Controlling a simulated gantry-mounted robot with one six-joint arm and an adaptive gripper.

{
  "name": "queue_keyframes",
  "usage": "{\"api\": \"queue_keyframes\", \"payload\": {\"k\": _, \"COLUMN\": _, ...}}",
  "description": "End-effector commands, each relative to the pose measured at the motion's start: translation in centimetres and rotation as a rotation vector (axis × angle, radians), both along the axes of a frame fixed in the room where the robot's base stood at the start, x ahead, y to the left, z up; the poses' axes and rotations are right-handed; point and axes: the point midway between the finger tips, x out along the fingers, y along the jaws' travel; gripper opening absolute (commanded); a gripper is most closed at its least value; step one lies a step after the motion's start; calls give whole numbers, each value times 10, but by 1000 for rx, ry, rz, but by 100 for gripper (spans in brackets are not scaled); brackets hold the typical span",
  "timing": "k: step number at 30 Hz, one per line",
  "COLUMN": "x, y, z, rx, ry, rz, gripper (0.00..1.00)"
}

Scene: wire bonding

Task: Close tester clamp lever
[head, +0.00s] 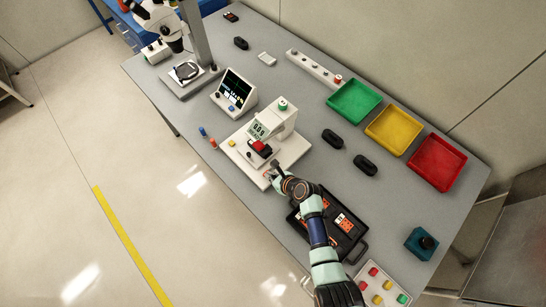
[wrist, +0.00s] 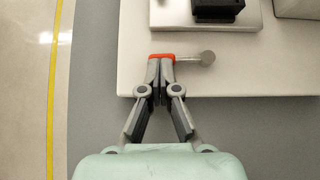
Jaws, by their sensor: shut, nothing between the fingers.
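The tester (head: 283,122) is a white bench unit with a display reading 0.00 and a pale base plate. A black part with red on top (head: 260,148) sits on it. The clamp lever shows in the wrist view as a short grey bar with a round end (wrist: 208,57) and an orange-red grip (wrist: 162,56). It lies crosswise near the plate's front edge. My gripper (wrist: 161,65) is shut and empty, its fingertips right at the orange-red grip. Whether they touch it I cannot tell. In the head view my gripper (head: 272,170) is at the tester's front corner.
A black tray with orange-marked parts (head: 358,238) lies beneath my arm. Green (head: 355,100), yellow (head: 394,130) and red bins (head: 437,163) stand along the back. A small monitor (head: 233,90) is left of the tester, with small orange and blue pieces (head: 213,143) in front.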

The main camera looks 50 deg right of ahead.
Motion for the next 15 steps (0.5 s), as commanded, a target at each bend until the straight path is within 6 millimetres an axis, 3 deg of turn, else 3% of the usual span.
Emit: {"api": "queue_keyframes", "payload": {"k": 15, "x": -12, "y": -11, "z": -1, "rx": 1, "ry": 3, "rz": 2, "gripper": 0}}
